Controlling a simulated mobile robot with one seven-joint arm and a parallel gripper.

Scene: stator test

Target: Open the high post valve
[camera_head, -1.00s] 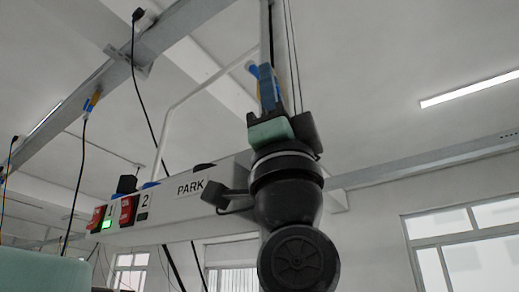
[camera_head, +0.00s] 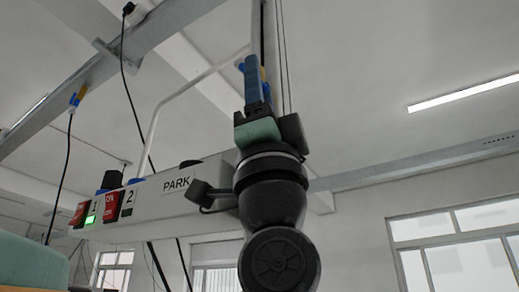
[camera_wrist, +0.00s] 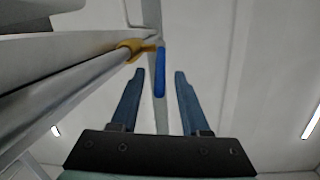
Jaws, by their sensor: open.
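The high post valve has a blue lever handle (camera_wrist: 160,78) and a yellow body (camera_wrist: 133,46) on a grey pipe. In the wrist view the handle points down the picture, between the two blue finger tips of my open gripper (camera_wrist: 160,71). A gap shows on each side of the handle, and I see no contact. In the head view my gripper (camera_head: 252,62) points up in front of the valve. Its fingers hide most of the valve there; only a bit of yellow body (camera_head: 263,74) shows beside them.
A grey beam box marked PARK (camera_head: 176,184), with red switches (camera_head: 112,203), stands left of my arm. The grey post (camera_head: 257,28) rises behind my gripper. Space on the right looks clear.

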